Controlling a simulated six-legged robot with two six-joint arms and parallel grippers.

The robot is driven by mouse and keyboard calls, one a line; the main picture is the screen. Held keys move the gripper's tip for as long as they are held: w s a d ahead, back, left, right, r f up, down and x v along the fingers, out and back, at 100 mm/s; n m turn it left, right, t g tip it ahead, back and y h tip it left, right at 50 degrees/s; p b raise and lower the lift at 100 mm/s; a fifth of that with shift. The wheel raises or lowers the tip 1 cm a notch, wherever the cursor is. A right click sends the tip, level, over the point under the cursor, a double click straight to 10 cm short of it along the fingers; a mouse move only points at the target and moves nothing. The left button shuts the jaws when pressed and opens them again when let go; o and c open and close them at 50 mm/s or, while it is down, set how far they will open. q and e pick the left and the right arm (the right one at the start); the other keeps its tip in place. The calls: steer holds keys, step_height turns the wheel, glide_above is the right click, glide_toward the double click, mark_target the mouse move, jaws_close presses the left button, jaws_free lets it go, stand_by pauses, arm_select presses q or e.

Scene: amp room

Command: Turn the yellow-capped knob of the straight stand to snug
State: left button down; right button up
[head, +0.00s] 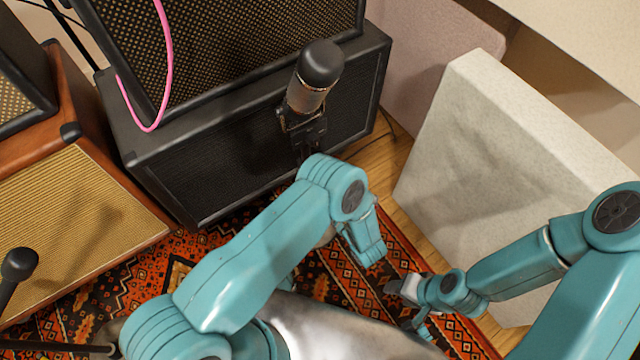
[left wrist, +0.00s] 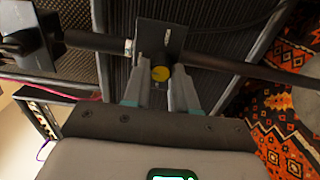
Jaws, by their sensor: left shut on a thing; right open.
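The yellow-capped knob (left wrist: 160,73) sits under a dark block on the straight stand (left wrist: 225,65), whose black rod crosses the left wrist view. My left gripper (left wrist: 158,85) has a finger on each side of the knob and is shut on it. In the head view the knob and my left gripper are hidden behind my left arm. A microphone (head: 312,78) with a black top rises just beyond that arm; a dark head also shows at the rod's left end in the left wrist view. My right gripper (head: 404,296) is open and empty, low over the rug.
Black speaker cabinets (head: 225,150) stand behind the microphone, with a pink cable (head: 168,60) hanging over them. A brown amp (head: 75,215) is at left, near another microphone (head: 18,265). A pale panel (head: 490,150) stands at right. Patterned rug (head: 380,325) covers the floor.

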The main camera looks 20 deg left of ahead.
arm_select(q)
steer(key=shift+r, duration=0.1)
steer(key=c, duration=0.9)
jaws_free()
